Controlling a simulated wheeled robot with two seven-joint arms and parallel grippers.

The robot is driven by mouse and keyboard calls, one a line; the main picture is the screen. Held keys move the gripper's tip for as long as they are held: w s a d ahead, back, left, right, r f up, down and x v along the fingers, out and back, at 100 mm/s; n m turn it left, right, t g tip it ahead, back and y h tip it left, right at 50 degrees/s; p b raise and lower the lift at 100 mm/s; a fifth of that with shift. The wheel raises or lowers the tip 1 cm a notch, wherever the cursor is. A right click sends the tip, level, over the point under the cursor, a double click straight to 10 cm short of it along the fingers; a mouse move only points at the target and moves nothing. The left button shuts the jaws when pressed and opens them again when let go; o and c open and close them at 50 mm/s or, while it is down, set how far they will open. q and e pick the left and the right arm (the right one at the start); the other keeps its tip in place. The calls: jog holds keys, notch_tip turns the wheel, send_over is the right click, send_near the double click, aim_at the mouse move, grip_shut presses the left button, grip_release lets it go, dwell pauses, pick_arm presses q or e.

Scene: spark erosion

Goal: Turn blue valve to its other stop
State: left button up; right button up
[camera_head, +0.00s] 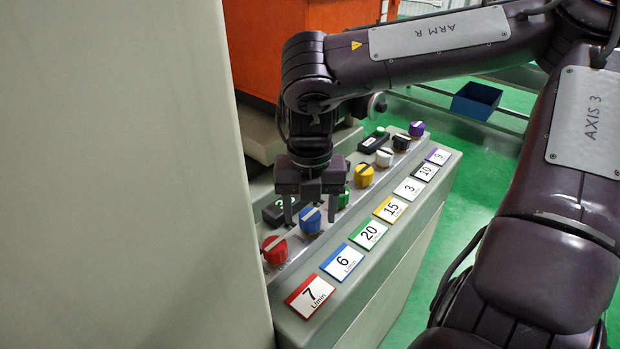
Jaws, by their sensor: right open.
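The blue valve (310,220) is a round knob with a pale bar across its top, in a row of coloured knobs on a grey panel. A blue-edged label (342,262) reading 6 L/min lies in front of it. My right gripper (310,212) points down at the blue knob, with its fingers apart. One finger shows left of the knob and one right of it. I cannot tell whether either finger touches it. My left gripper is not in view.
A red knob (274,250) stands left of the blue one; a green knob (343,197) and a yellow knob (364,175) stand right. White, black and purple knobs follow. A dark box (278,210) sits behind. A large pale wall (120,180) fills the left.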

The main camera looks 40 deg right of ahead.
aim_at(310, 214)
notch_tip(310, 214, up, 7)
jog(key=shift+r, duration=0.15)
dwell(0.6)
